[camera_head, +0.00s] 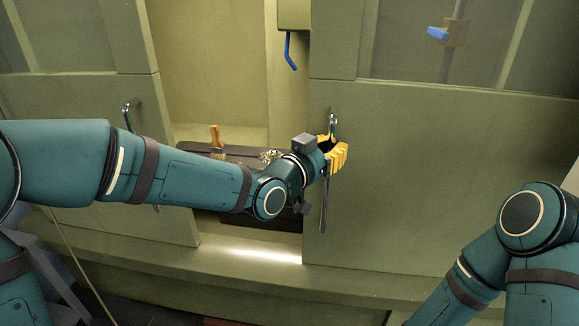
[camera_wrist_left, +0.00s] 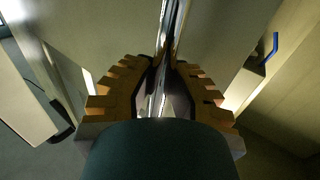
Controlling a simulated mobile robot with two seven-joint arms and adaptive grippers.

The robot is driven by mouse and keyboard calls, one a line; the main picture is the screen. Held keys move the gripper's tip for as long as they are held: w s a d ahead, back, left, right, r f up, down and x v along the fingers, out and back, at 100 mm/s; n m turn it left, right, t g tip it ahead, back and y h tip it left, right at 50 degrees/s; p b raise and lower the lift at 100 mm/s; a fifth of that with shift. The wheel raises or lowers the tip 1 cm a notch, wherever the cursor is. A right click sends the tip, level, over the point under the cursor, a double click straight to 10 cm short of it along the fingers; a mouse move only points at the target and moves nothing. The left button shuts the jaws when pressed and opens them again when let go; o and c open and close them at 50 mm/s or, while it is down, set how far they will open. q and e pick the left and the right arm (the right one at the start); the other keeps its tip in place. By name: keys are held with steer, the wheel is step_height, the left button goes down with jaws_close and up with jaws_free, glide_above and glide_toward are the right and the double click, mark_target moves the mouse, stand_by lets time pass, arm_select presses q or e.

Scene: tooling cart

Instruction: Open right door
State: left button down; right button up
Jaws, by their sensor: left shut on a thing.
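The right door (camera_head: 440,170) is a large olive-green panel in the right half of the head view. Its vertical metal handle (camera_head: 324,205) is near the door's left edge. My left gripper (camera_head: 336,157), with yellow fingers, is at the upper part of this handle. In the left wrist view the handle (camera_wrist_left: 173,35) runs between the two fingers of my left gripper (camera_wrist_left: 165,82), which is shut on it. My right arm shows at the lower right of the head view, but its gripper is out of view.
The left door (camera_head: 178,185) has its own handle (camera_head: 127,115). Between the doors is an open gap with a dark tray (camera_head: 260,222), and a brush (camera_head: 216,140) stands there. A blue hook (camera_head: 289,50) hangs above. A ledge (camera_head: 350,284) runs below the doors.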

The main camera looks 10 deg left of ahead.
arm_select(q)
steer(key=d, duration=1.4)
steer(key=s+d, duration=0.1)
steer(key=d, duration=0.6)
steer(key=shift+d+f+b, duration=0.15)
steer(key=shift+d+b, duration=0.15)
steer(key=shift+d, duration=0.05)
arm_select(e)
steer(key=shift+s+f, duration=0.3)
steer(key=shift+f, duration=0.6)
arm_select(q)
steer(key=c, duration=0.9)
jaws_free()
steer(key=shift+a, duration=0.15)
steer(key=v, duration=1.2)
